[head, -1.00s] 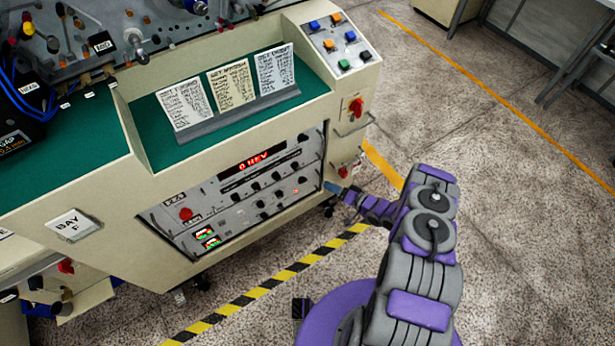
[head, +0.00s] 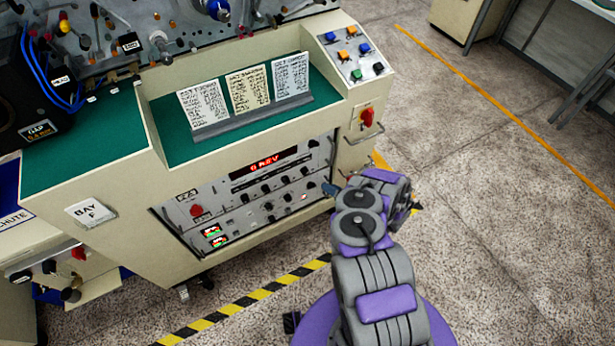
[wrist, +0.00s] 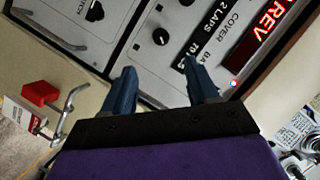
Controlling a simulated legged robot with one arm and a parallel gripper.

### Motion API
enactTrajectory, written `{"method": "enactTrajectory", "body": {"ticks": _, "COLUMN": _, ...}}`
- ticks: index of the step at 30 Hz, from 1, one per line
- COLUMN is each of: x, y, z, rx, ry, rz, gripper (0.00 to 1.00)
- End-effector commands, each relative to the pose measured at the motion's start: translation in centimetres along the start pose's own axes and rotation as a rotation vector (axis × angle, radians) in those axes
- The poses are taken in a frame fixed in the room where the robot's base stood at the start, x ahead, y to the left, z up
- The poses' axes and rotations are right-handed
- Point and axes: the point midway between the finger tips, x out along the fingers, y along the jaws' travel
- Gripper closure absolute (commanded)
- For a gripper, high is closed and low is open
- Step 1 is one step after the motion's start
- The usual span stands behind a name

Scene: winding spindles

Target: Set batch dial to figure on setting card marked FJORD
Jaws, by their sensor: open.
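The control panel (head: 250,185) on the cream machine front carries several black knobs and a red display (head: 265,165) reading "0 REV". The display also shows partly in the wrist view (wrist: 268,30). I cannot tell which knob is the batch dial. Three setting cards, left (head: 203,103), middle (head: 249,90) and right (head: 291,77), stand above; their writing is too small to read surely. My gripper (wrist: 160,68) is open and empty, before the panel's right end.
A red rotary switch (head: 367,117) is on the machine's right front; a red handle (wrist: 40,92) and metal bracket are close to my gripper. A card ledge (head: 255,122) and coloured buttons (head: 350,50) are above. The floor to the right is clear.

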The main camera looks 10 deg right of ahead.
Motion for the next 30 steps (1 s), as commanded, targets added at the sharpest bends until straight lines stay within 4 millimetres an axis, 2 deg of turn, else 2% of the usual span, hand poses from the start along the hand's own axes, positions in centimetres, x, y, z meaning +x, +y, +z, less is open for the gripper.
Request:
{"method": "enactTrajectory", "body": {"ticks": 1, "x": 1.2, "y": 0.1, "z": 0.2, "rx": -0.003, "ry": -0.002, "rz": -0.003, "gripper": 0.41}}
{"method": "enactTrajectory", "body": {"ticks": 12, "x": 8.5, "y": 0.1, "z": 0.3, "rx": -0.001, "ry": -0.001, "rz": -0.004, "gripper": 0.41}}
{"method": "enactTrajectory", "body": {"ticks": 18, "x": 11.5, "y": 0.2, "z": 0.2, "rx": -0.002, "ry": -0.002, "rz": 0.0, "gripper": 0.41}}
{"method": "enactTrajectory", "body": {"ticks": 24, "x": 12.9, "y": 0.0, "z": 0.2, "rx": 0.001, "ry": -0.001, "rz": 0.0, "gripper": 0.41}}
{"method": "enactTrajectory", "body": {"ticks": 30, "x": 13.0, "y": 0.0, "z": 0.1, "rx": 0.002, "ry": 0.0, "rz": 0.001, "gripper": 0.41}}
